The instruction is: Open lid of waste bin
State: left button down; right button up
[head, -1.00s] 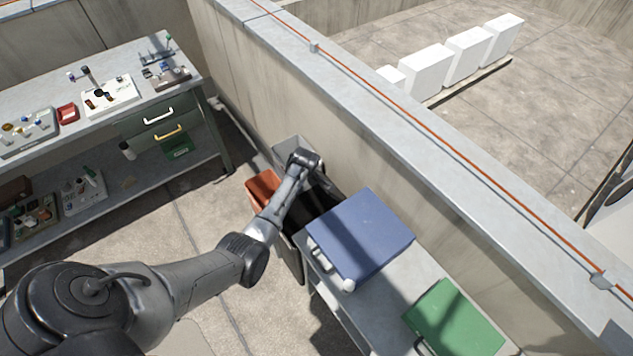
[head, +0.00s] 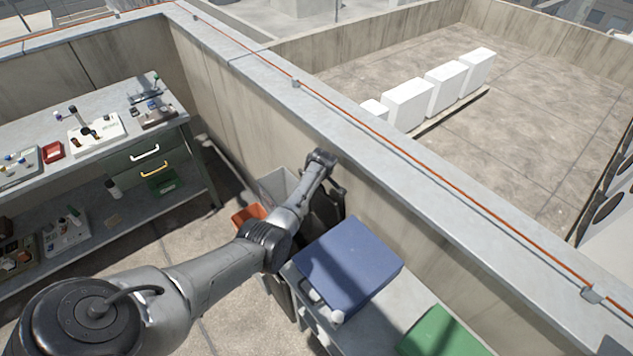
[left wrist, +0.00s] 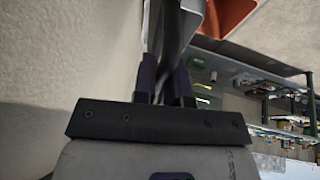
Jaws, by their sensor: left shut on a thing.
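The dark waste bin (head: 283,298) stands beside the parapet wall, mostly hidden behind my left arm and the blue case. Its dark lid (head: 322,216) shows just right of my forearm, near the wall, and looks tilted up; its exact angle is hard to tell. My left gripper (head: 337,186) is at the lid's upper edge, close to the wall. In the left wrist view the gripper (left wrist: 165,78) points away from the camera, with its two fingers shut on a dark strip, the lid's edge (left wrist: 174,35). My right gripper is out of view.
A grey bin (head: 276,186) and an orange bin (head: 248,215) stand beside the waste bin. A blue case (head: 348,262) and a green case (head: 440,335) lie on a grey cabinet. The parapet wall (head: 240,120) closely bounds the far side. A workbench (head: 100,160) stands left.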

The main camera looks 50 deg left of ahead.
pick_arm(q)
jog(key=shift+f, duration=0.1)
jog(key=c, duration=1.2)
grip_release()
jog(key=shift+r, duration=0.45)
jog(key=p+v, duration=0.1)
jog(key=v, duration=1.2)
jog(key=shift+p, duration=0.4)
jog(key=shift+s+d, duration=0.1)
jog(key=shift+s, duration=0.05)
